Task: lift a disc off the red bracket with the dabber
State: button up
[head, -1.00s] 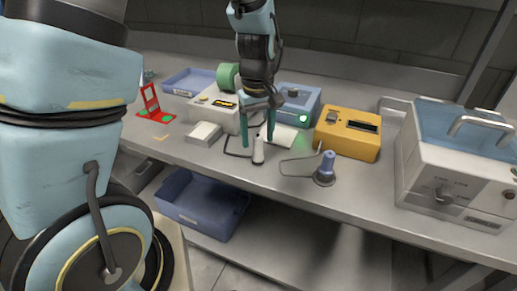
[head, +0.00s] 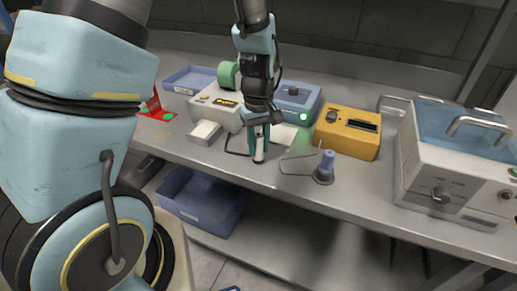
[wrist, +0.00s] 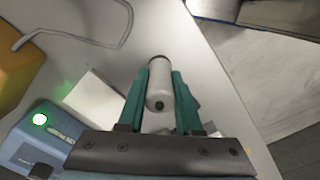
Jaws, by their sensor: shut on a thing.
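The dabber appears to be a white cylinder with a dark tip, seen in the head view (head: 260,148) and the wrist view (wrist: 159,82). My gripper (head: 259,146) is shut on it, with one teal finger on each side; the fingers also show in the wrist view (wrist: 159,98). The dabber stands about upright at the bench's front part. The red bracket (head: 153,104) is at the far left of the bench, well left of my gripper, partly hidden by my arm. A green disc (head: 169,117) shows at its right end.
A white box (head: 205,132), a cream device (head: 214,104), a blue device (head: 297,100) and a yellow device (head: 347,132) stand around my gripper. A blue-handled tool on a round base (head: 325,168) is to its right. A blue bin (head: 200,203) sits below the bench.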

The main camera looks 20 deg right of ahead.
grip_shut()
jog(key=shift+r, duration=0.15)
notch_tip(320, 180, up, 10)
jog(key=shift+f+b, duration=0.1)
jog(key=shift+b, duration=0.7)
